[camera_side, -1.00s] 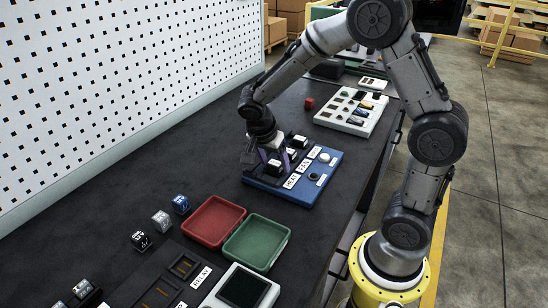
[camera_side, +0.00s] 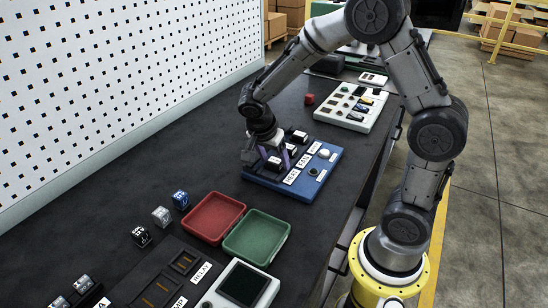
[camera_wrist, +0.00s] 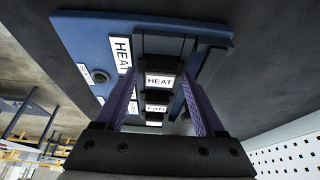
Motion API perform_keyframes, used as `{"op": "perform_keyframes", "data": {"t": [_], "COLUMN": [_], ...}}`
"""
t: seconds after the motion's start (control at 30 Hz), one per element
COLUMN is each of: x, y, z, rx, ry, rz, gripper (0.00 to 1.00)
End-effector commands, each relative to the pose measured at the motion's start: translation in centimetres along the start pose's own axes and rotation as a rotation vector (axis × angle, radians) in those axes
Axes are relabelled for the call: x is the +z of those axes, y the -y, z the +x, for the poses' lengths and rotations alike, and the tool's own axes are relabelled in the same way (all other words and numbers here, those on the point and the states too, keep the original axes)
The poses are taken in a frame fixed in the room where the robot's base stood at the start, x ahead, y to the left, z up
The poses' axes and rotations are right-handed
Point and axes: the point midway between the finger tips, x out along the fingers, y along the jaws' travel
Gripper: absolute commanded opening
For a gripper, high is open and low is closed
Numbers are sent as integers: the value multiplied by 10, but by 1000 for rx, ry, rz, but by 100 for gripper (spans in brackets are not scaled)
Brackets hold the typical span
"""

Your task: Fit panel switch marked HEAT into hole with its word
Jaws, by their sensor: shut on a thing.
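The blue panel (camera_side: 318,186) lies on the dark bench and also shows in the wrist view (camera_wrist: 85,35). Its printed HEAT label (camera_wrist: 122,54) is at the near end in the side view, with FAN beyond. My gripper (camera_side: 275,157) is over the HEAT end, pointing down. The HEAT hole is hidden; I cannot tell whether the switch is seated.
A red tray (camera_side: 240,207) and a green tray (camera_side: 285,226) lie nearer the camera. Several small printed cubes lie left of them. A white panel (camera_side: 366,124) with controls and a red cube (camera_side: 309,99) lie beyond. The perforated wall is to the left.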

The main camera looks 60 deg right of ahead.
Motion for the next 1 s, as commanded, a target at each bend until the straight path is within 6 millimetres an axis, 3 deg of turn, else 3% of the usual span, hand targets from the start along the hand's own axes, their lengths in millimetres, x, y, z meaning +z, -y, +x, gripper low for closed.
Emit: {"op": "perform_keyframes", "data": {"t": [0.37,0.4,0.53,0.83,1.0], "x": [0,0,0,0,0], "y": [0,0,0,2,2], "z": [0,0,0,-4,-27], "rx": [-1,-1,-1,-5,-11], "ry": [0,0,0,1,0], "rz": [1,1,1,1,1], "gripper": [17,78,100,100,100]}}
